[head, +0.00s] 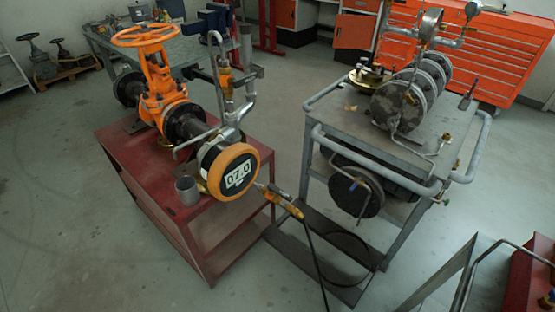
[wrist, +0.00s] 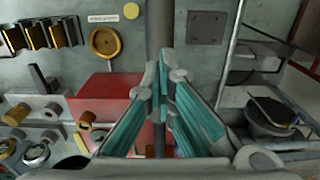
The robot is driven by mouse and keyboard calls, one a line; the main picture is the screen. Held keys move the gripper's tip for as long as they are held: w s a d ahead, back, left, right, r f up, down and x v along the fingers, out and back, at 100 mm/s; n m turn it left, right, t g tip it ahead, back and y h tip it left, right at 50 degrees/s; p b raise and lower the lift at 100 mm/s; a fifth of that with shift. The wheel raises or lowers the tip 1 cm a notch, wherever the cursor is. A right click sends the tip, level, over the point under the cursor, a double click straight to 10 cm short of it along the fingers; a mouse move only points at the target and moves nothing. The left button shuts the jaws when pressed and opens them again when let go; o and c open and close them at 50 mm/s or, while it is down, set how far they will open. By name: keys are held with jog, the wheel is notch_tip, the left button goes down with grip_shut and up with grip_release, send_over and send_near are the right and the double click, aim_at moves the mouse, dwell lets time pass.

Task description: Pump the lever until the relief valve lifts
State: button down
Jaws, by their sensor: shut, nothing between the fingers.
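In the wrist view, my gripper (wrist: 163,82) has its teal-padded fingers brought together, with nothing visibly held. A dark vertical bar (wrist: 160,28) stands in line with the fingertips. It may be the pump lever, but I cannot tell whether the fingers touch it. My gripper is outside the head view. In the head view, a round orange-rimmed gauge (head: 237,172) shows 07.0 on the red bench (head: 222,232). Behind it an upright orange and metal fitting (head: 226,82) has a curved pipe. It may be the relief valve; I see no sign of lifting.
A grey trolley (head: 345,125) carries flanged pipework. Wrist view: a red box (wrist: 108,97) and several knobs and dials lie left.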

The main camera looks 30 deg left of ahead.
notch_tip(320, 180, up, 13)
jog(key=p, duration=0.8)
jog(key=shift+f, duration=0.1)
